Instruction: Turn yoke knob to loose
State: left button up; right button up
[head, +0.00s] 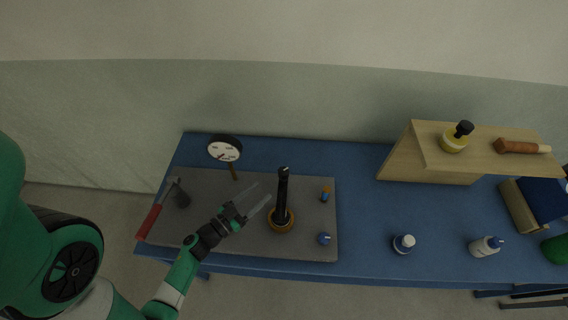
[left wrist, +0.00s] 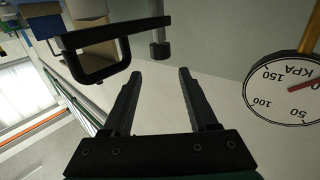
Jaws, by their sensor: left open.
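A dark upright post (head: 283,195) with a brass-coloured ring (head: 281,221) at its foot stands on the grey mat (head: 205,240). In the left wrist view, a black yoke frame (left wrist: 82,62) reaches in from the upper left, and a grey cylindrical knob (left wrist: 160,48) hangs at its right end. My left gripper (head: 264,190) is left of the post, open and empty. Its fingers in the left wrist view (left wrist: 160,76) point toward the knob, with a gap showing between the fingertips and the knob. The knob's setting cannot be read. My right gripper is not in view.
A round gauge (head: 225,148) stands on the mat's back left; its KPA dial (left wrist: 287,88) is close on the right in the wrist view. A red-handled tool (head: 149,221) lies at left. Small blue items (head: 324,239) and a wooden shelf (head: 490,152) are to the right.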

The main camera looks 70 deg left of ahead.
aim_at(279, 175)
pick_arm(q)
jog(key=b+x, duration=0.2)
jog(key=x, duration=0.9)
jog(key=shift+w+a+b, duration=0.2)
jog(key=shift+w+b, duration=0.1)
jog(key=shift+w, duration=0.05)
grip_shut()
